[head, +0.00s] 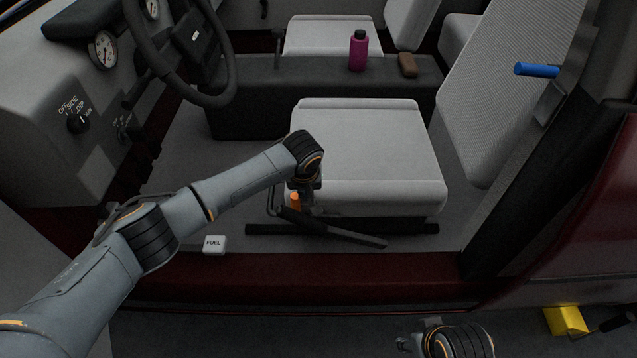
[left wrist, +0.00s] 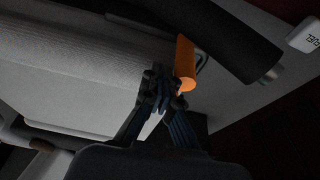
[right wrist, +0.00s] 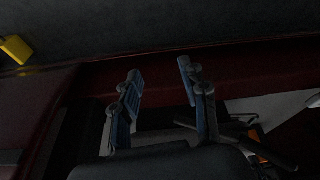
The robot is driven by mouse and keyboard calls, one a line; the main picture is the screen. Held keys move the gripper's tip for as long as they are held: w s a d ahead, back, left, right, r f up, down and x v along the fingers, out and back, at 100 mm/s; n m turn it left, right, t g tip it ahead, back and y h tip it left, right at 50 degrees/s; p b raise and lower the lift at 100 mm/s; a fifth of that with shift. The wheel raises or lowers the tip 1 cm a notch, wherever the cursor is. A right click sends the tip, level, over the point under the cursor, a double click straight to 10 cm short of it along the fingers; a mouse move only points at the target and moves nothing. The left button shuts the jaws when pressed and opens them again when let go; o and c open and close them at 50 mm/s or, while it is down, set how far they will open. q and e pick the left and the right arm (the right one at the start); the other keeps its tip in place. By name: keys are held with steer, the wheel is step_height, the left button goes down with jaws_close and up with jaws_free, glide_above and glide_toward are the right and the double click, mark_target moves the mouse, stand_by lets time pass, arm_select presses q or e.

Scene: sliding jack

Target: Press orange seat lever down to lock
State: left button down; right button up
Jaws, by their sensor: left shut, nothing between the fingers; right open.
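The orange seat lever (head: 295,201) shows as a short orange handle at the front left of the near grey seat (head: 370,150), low by its base. In the left wrist view the orange lever (left wrist: 186,60) is a cylinder at the fingertips. My left gripper (left wrist: 165,85) is shut with nothing between its fingers; its tips are right beside the lever's near end, and I cannot tell whether they touch it. In the head view my left wrist partly hides the lever. My right gripper (right wrist: 160,70) is open and empty, low outside the door sill.
A dark bar (head: 345,237) lies along the floor beside the seat. A white FUEL tag (head: 214,244) is near the red sill (head: 330,280). The steering wheel (head: 180,50) is at upper left, a blue handle (head: 537,70) at upper right, and a yellow block (head: 566,321) at lower right.

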arm_select(q)
steer(key=shift+a, duration=0.15)
arm_select(e)
steer(key=s+f+g+p, duration=0.1)
steer(key=s+f+p, duration=0.15)
steer(key=f, duration=0.65)
steer(key=s+f+p, duration=0.2)
steer(key=f+p, duration=0.1)
steer(key=f, duration=0.5)
arm_select(q)
step_height(320, 180, up, 8)
steer(key=p, duration=0.3)
steer(key=shift+p, duration=0.35)
arm_select(e)
steer(key=s+d+f+g, duration=0.1)
steer(key=s+d+f, duration=0.1)
steer(key=s+f, duration=0.5)
steer(key=shift+s+d+f, duration=0.15)
steer(key=shift+s+f, duration=0.25)
steer(key=shift+s, duration=1.55)
arm_select(q)
steer(key=shift+f, duration=0.1)
arm_select(e)
steer(key=shift+r, duration=0.1)
